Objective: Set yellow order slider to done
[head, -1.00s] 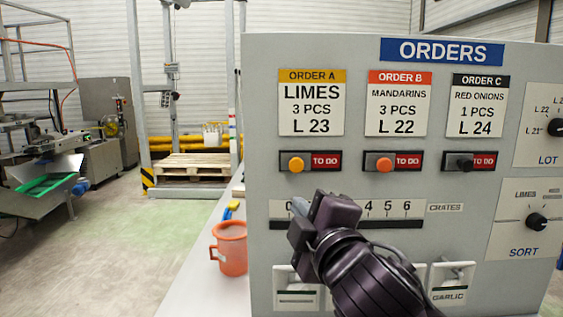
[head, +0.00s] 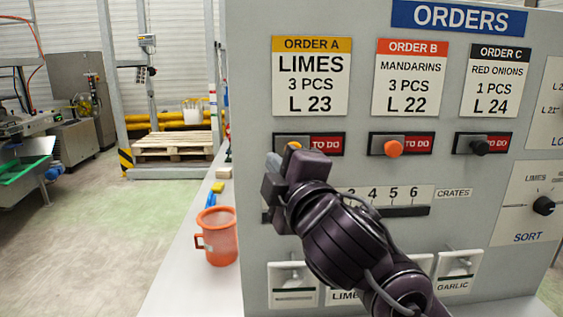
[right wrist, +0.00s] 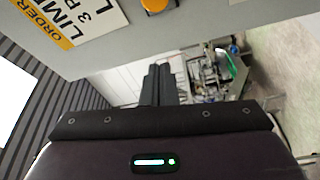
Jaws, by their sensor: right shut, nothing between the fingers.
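The yellow order slider knob (head: 294,147) is at the left end of its slot under the ORDER A card (head: 311,80). Its red TO DO label (head: 326,144) shows to the right of the knob. My right gripper (head: 273,164) is just below and left of the knob, partly covering it in the head view. In the right wrist view the yellow knob (right wrist: 155,4) is at the top edge, and the shut, empty fingers (right wrist: 158,82) are apart from it. My left gripper is not in view.
The orange slider knob (head: 393,148) and black slider knob (head: 480,147) sit to the right on the same panel. A numbered crates scale (head: 410,193) lies below. An orange mug (head: 217,237) stands on the white table left of the panel.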

